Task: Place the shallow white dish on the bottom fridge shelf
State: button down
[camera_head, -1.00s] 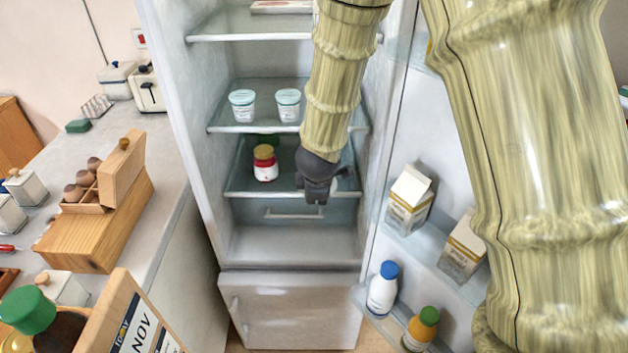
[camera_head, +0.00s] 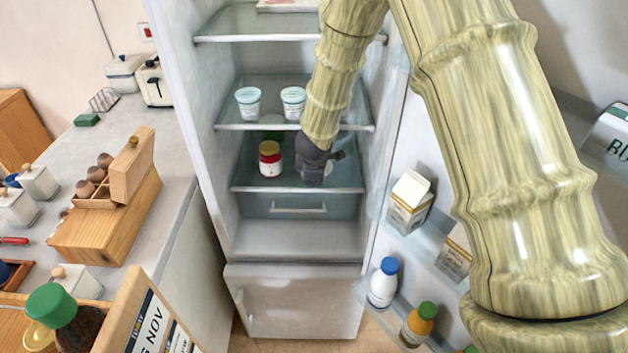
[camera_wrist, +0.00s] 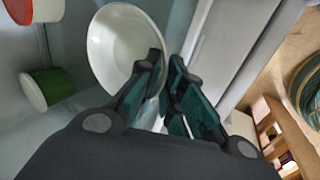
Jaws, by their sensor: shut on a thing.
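The shallow white dish (camera_wrist: 125,45) is held by its rim between the fingers of my gripper (camera_wrist: 168,88) in the wrist view. In the head view my gripper (camera_head: 314,172) is inside the open fridge, over the lowest glass shelf (camera_head: 245,182), right of a red jar. I cannot tell whether the dish touches the shelf.
Two tubs (camera_head: 270,103) stand on the shelf above. The open door holds a carton (camera_head: 409,201) and bottles (camera_head: 383,283). A counter (camera_head: 150,118) lies left.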

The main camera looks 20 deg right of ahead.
jog(key=shift+f, duration=0.55)
jog(key=shift+f, duration=0.1)
jog(key=c, duration=1.5)
grip_release()
jog(key=shift+c, duration=0.2)
jog(key=v, duration=1.2)
